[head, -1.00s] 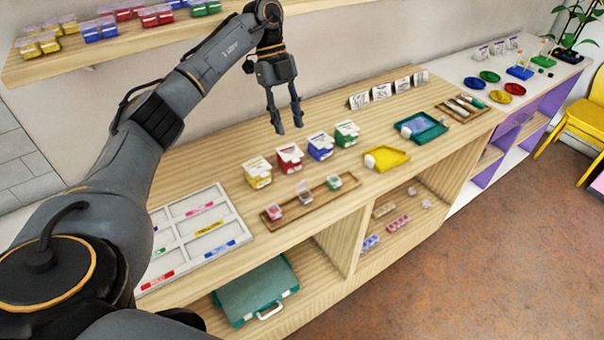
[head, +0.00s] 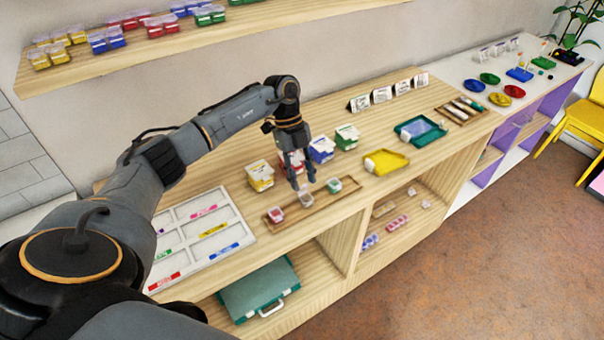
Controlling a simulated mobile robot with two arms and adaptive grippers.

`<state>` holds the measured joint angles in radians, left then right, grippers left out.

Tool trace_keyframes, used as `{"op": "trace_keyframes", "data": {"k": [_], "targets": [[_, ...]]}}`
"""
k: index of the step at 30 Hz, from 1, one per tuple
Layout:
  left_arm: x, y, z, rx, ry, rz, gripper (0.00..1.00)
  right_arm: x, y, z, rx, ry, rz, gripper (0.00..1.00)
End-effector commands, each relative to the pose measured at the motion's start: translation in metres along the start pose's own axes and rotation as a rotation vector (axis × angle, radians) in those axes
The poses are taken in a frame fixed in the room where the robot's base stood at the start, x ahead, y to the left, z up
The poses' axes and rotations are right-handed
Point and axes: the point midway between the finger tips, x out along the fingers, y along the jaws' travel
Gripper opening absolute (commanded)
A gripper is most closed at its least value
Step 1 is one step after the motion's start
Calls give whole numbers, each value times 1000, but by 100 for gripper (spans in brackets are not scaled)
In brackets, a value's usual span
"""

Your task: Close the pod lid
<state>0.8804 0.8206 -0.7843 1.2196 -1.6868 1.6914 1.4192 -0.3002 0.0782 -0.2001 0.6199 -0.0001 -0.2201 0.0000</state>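A narrow wooden tray (head: 322,204) on the counter holds three small pods in a row. My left gripper (head: 303,184) points down just above and behind the middle pod. Its two fingers are apart with nothing seen between them. The fingers cover part of the middle pod's top, so I cannot tell how its lid stands or whether they touch it. My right gripper is out of view.
Yellow (head: 260,177), blue (head: 321,149) and green (head: 346,137) boxes stand behind the tray; a red one is partly hidden by my gripper. A white sorting board (head: 246,236) lies to the left.

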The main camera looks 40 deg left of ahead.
Motion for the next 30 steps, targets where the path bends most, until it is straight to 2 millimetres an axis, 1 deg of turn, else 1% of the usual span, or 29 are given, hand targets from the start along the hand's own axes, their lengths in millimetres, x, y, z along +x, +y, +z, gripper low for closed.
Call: {"op": "trace_keyframes", "data": {"k": [4,5,6,8,9,10,17,22,26,30], "targets": [[0,0,0,0,0,0,35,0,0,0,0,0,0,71],[0,0,0,0,0,0,31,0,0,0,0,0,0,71],[0,0,0,0,0,0,23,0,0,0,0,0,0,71],[0,0,0,0,0,0,10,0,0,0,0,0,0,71],[0,0,0,0,0,0,2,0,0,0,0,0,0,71],[0,0,0,0,0,0,0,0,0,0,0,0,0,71],[0,0,0,1,-3,0,0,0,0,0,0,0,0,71],[0,0,-4,3,-35,2,0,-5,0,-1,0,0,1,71],[0,0,-8,4,-95,2,0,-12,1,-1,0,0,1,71],[2,0,-14,7,-194,2,0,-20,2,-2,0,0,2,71]]}}
